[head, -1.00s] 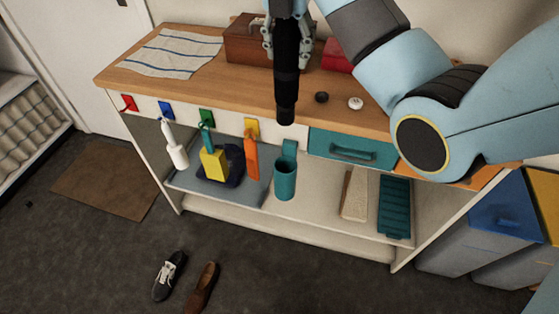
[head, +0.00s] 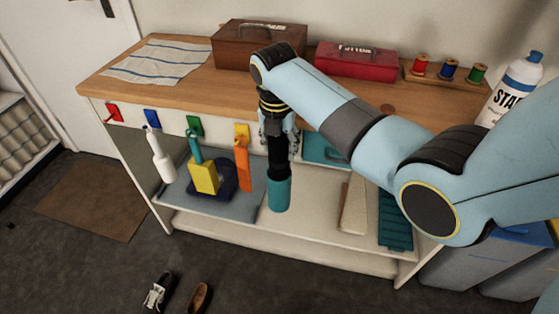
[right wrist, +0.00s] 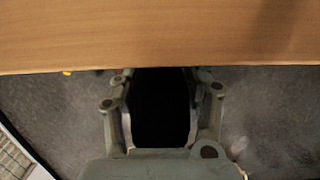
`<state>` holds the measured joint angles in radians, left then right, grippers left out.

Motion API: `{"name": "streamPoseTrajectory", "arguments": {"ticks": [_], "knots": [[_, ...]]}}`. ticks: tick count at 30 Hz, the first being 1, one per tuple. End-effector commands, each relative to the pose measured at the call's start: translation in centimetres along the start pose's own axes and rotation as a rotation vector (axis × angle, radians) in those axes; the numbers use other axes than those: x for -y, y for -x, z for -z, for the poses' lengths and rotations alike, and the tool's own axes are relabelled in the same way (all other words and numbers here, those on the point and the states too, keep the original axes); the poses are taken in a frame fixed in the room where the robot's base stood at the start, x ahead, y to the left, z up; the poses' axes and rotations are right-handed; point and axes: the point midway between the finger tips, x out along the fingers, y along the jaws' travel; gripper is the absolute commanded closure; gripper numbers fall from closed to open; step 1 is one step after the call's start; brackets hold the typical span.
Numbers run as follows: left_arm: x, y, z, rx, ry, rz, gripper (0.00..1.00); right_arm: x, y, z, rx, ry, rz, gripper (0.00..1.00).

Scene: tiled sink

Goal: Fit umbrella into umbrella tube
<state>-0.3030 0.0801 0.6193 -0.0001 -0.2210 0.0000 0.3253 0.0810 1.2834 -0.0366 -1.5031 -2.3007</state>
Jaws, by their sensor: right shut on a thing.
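The black umbrella (head: 278,160) is upright, with its lower end inside the teal umbrella tube (head: 279,194) in the head view. My right gripper (head: 279,138) is shut on the upper part of the umbrella, above the tube's mouth. In the right wrist view the umbrella (right wrist: 160,108) is a dark shape between the two fingers. How deep the umbrella sits is hidden by the tube's wall. My left gripper is not in view.
The wooden bench top (head: 200,82) is just behind my right gripper. A brown box (head: 258,46) and a red box (head: 355,62) stand on it. An orange item (head: 243,165) hangs left of the tube.

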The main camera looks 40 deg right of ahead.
Motion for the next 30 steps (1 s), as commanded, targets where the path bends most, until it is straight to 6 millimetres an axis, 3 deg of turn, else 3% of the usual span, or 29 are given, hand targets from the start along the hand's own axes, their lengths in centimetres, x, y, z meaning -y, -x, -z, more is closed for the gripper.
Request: {"name": "streamPoseTrajectory", "arguments": {"ticks": [12,24,25,30], "knots": [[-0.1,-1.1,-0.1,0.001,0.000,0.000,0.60,-0.1,-4.7,0.7,0.001,-0.001,-0.001,1.00],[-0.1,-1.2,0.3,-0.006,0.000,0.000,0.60,-0.1,-5.2,0.7,0.002,-0.001,-0.002,1.00],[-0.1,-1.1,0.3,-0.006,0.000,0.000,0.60,-0.1,-5.2,0.7,0.001,-0.001,-0.001,0.51],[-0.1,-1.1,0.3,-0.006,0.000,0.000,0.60,-0.1,-5.1,0.7,0.001,-0.001,-0.001,0.31]]}}
